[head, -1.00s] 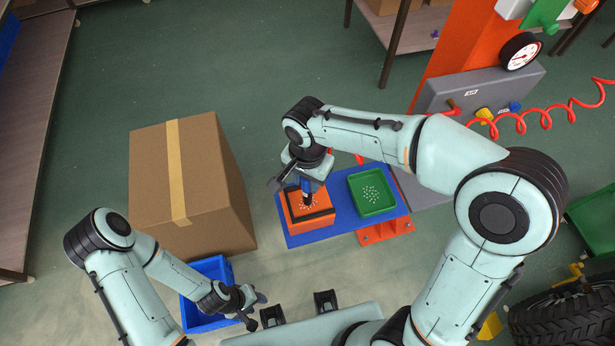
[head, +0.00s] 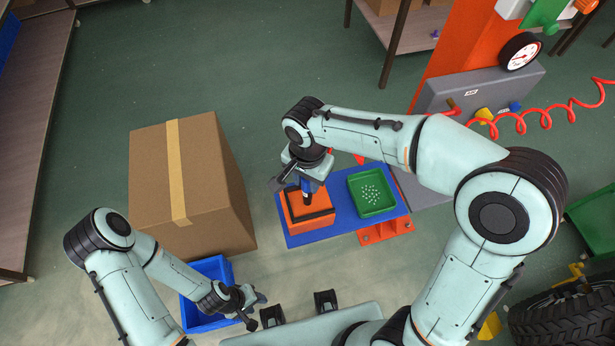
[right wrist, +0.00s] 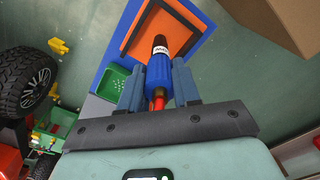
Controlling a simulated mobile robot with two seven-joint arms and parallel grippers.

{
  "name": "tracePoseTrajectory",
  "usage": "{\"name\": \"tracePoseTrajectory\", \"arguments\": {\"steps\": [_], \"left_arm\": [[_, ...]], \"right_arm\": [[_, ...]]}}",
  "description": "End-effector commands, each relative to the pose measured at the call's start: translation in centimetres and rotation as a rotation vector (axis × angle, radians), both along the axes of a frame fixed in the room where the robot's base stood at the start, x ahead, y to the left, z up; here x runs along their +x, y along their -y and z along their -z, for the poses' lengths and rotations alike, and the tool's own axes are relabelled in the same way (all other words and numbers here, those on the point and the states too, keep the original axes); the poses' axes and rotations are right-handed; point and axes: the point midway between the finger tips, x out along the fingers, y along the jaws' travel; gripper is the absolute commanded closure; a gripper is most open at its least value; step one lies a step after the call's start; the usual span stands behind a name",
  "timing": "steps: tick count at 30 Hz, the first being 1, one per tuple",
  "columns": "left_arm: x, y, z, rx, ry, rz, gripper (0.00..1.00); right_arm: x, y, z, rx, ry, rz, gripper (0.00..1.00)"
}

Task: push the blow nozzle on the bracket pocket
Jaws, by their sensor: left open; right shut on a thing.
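The blow nozzle (right wrist: 158,75) has a blue body, a dark tip, a white label and a red rear end. My right gripper (right wrist: 157,88) is shut on its blue body. In the head view the nozzle (head: 307,188) hangs tip down over the orange bracket (head: 295,217), whose pocket has a dark rim. The pocket also shows in the right wrist view (right wrist: 172,28), and no white bits show in it. I cannot tell whether the tip touches the bracket. My left gripper (head: 256,305) is open and empty near the blue bin, away from the bracket.
The bracket stands on a blue plate (head: 340,205) beside a green tray (head: 385,206) holding white bits. A cardboard box (head: 210,170) stands left, with a blue bin (head: 190,315) before it. A red coiled hose (head: 545,118) runs at the right. Open floor lies behind.

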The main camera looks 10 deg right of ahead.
Motion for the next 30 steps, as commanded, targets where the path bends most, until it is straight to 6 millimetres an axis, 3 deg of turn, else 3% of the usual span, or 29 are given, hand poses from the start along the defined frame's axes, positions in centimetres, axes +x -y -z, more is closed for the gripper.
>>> {"name": "tracePoseTrajectory", "arguments": {"steps": [7, 30], "left_arm": [[0.2, 0.0, -0.4, 0.000, 0.002, 0.000, 0.57], [3.1, 0.0, -4.3, 0.000, 0.035, 0.000, 0.57]], "right_arm": [[0.0, 0.0, -0.5, -0.001, -0.002, 0.000, 0.99], [0.1, 0.0, -6.2, 0.001, 0.002, 0.000, 0.99]]}}
